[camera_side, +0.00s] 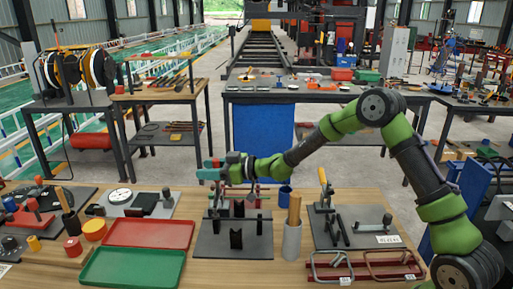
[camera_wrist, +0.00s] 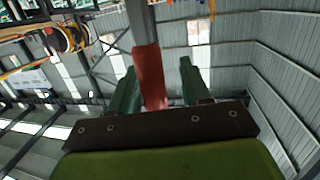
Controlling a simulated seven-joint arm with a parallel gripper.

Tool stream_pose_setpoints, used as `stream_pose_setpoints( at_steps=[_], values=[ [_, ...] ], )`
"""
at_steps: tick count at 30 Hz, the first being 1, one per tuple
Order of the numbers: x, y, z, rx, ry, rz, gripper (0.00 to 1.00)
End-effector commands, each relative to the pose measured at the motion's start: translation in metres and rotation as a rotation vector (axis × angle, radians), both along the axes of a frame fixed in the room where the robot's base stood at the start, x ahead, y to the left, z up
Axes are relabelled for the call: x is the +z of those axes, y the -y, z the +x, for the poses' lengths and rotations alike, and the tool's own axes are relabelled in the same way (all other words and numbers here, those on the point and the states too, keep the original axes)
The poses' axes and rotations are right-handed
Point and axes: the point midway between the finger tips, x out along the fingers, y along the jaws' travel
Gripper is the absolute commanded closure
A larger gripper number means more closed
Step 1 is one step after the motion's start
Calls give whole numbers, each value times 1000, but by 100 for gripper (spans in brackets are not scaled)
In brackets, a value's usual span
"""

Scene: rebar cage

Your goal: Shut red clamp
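The red clamp's handle (camera_wrist: 150,78) stands between my fingers in the wrist view, with a grey bar extending above it. In the side view a bit of red (camera_side: 208,164) shows at my fingertips. The clamp's base plate (camera_side: 236,246), with black V-shaped blocks on it, lies in the middle of the table. My gripper (camera_wrist: 158,85) points left above this plate and its teal fingers are apart. A gap shows between the handle and the right finger; contact on the left side is unclear. The clamp's lower linkage is partly hidden by my gripper.
A grey cup with a wooden handle (camera_side: 294,210) stands right of the plate. Another clamp with a yellow handle (camera_side: 324,178) stands farther right. Red (camera_side: 150,233) and green (camera_side: 130,268) trays lie at front left. The air above the table's left is clear.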

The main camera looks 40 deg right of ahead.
Motion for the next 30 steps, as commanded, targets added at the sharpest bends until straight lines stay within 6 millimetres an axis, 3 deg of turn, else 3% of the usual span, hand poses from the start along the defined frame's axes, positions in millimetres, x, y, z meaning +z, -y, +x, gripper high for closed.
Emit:
stream_pose_setpoints(
  at_steps=[11, 22, 30],
  values=[
    [0, 4, -3, -4, -2, 1, 52],
    [12, 42, -64, -2, -3, -1, 52],
    [15, 58, -89, 2, -4, -1, 52]
  ],
)
